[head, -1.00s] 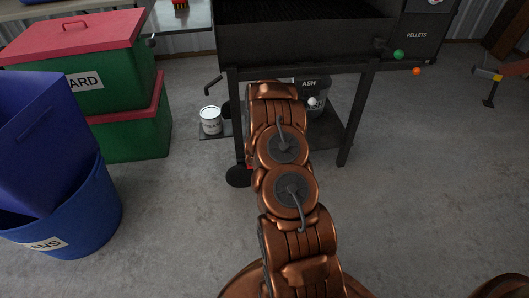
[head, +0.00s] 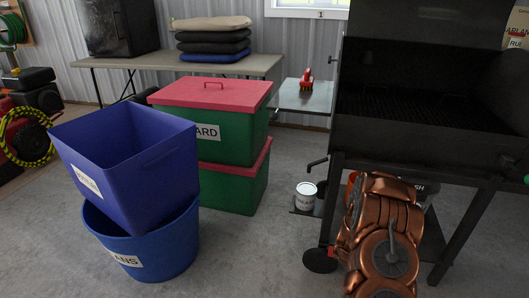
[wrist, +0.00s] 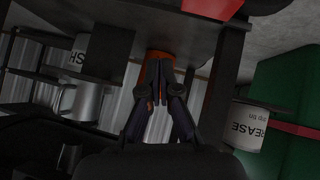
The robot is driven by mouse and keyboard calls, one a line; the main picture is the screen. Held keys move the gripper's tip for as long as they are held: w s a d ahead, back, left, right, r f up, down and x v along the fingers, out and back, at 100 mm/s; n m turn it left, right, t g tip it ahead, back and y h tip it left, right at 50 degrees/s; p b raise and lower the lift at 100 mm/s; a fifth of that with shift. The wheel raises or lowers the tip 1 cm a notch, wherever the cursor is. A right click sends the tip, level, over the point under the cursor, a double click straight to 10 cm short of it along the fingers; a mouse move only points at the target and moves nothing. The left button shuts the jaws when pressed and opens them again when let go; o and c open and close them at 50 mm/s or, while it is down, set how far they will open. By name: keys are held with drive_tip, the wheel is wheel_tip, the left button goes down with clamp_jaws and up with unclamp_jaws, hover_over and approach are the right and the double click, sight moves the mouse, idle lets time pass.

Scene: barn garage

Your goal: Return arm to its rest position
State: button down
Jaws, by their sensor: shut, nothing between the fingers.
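My copper-coloured arm (head: 385,235) shows at the lower right of the head view, in front of the black grill. Its far end is bent away, and my gripper is hidden there. In the wrist view my gripper (wrist: 157,72) shows with its dark fingers together and nothing held between them. An orange thing (wrist: 168,60) shows just behind the fingertips; I cannot tell what it is.
The black grill (head: 420,125) stands close beyond my arm. A white grease can (head: 306,197) sits on its low shelf and also shows in the wrist view (wrist: 248,122). Blue bins (head: 150,240) and green boxes (head: 225,185) stand left. Floor between is clear.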

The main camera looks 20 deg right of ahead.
drive_tip(key=w+a+r+n+y+p, duration=0.1)
drive_tip(key=w+a+r+y+p, duration=0.1)
drive_tip(key=a+r+p, duration=0.5)
drive_tip(key=w+a+r+y+p, duration=0.1)
drive_tip(key=a+r+y, duration=0.1)
drive_tip(key=a+r, duration=0.65)
drive_tip(key=s+a+r+n+g+y+p, duration=0.1)
drive_tip(key=s+a+r+p, duration=0.2)
drive_tip(key=r, duration=0.5)
drive_tip(key=s+a+r+y+p, duration=0.1)
drive_tip(key=a+r+p, duration=0.2)
drive_tip(key=a+r, duration=0.3)
drive_tip(key=s+a+r+n+g+y+p, duration=0.1)
drive_tip(key=s+a+r+p, duration=0.15)
drive_tip(key=r, duration=0.65)
drive_tip(key=s+a+r+g+p, duration=0.2)
drive_tip(key=s+r+p, duration=0.3)
drive_tip(key=s+r, duration=0.4)
drive_tip(key=s+a+r+n+g+p, duration=0.1)
drive_tip(key=s+a+r+p, duration=0.3)
drive_tip(key=s+r, duration=0.6)
drive_tip(key=s+a+r+n+g+p, duration=0.1)
drive_tip(key=s+a+r+g+p, duration=0.2)
drive_tip(key=s+r+p, duration=0.3)
drive_tip(key=s+r, duration=0.3)
drive_tip(key=s, duration=0.4)
drive_tip(key=shift+s+a+r, duration=0.25)
drive_tip(key=shift+a, duration=0.05)
